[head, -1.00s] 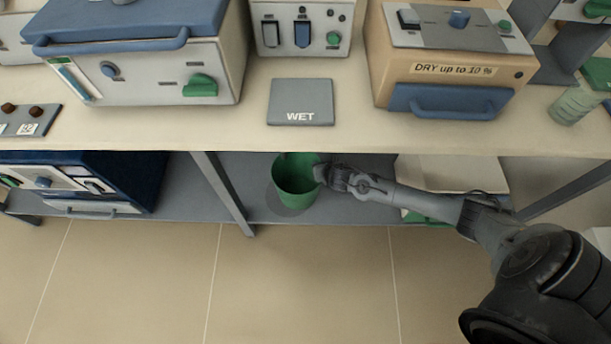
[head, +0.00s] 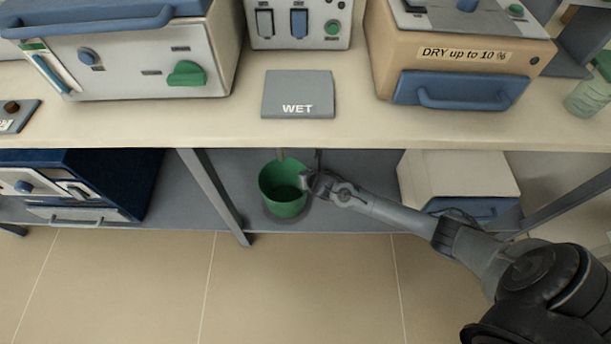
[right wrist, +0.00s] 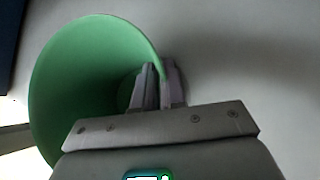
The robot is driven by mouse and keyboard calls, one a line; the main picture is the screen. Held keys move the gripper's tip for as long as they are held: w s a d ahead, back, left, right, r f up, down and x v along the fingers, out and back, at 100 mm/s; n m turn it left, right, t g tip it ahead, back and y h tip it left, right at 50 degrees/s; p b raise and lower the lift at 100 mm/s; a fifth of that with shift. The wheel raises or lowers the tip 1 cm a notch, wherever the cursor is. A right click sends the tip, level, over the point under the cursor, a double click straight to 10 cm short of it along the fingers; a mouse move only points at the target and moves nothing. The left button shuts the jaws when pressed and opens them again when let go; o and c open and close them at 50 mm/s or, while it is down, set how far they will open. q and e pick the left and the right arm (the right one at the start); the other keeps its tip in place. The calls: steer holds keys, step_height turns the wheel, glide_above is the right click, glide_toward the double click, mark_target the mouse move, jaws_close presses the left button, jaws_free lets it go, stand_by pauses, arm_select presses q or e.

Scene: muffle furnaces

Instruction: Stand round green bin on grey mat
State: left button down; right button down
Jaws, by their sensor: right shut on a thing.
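The round green bin (head: 283,190) is on the lower shelf side of the bench, mouth up, and looks near upright. Below it a round, darker grey patch that looks like the grey mat (head: 288,221) shows on the shelf, mostly hidden by the bin. I cannot tell whether the bin's base touches it. My right gripper (head: 309,181) is shut on the bin's right rim. In the right wrist view the green wall (right wrist: 75,75) of the bin runs between the fingers (right wrist: 160,85). My left gripper is out of view.
The bench top overhangs the shelf, with a grey WET plate (head: 298,88) on it. A shelf leg (head: 215,195) stands left of the bin, beyond it a dark blue furnace (head: 115,175). A cream and blue box (head: 458,178) stands on the shelf at right, behind my arm.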

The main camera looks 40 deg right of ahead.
steer(key=shift+w+r, duration=0.1)
steer(key=c, duration=1.2)
jaws_free()
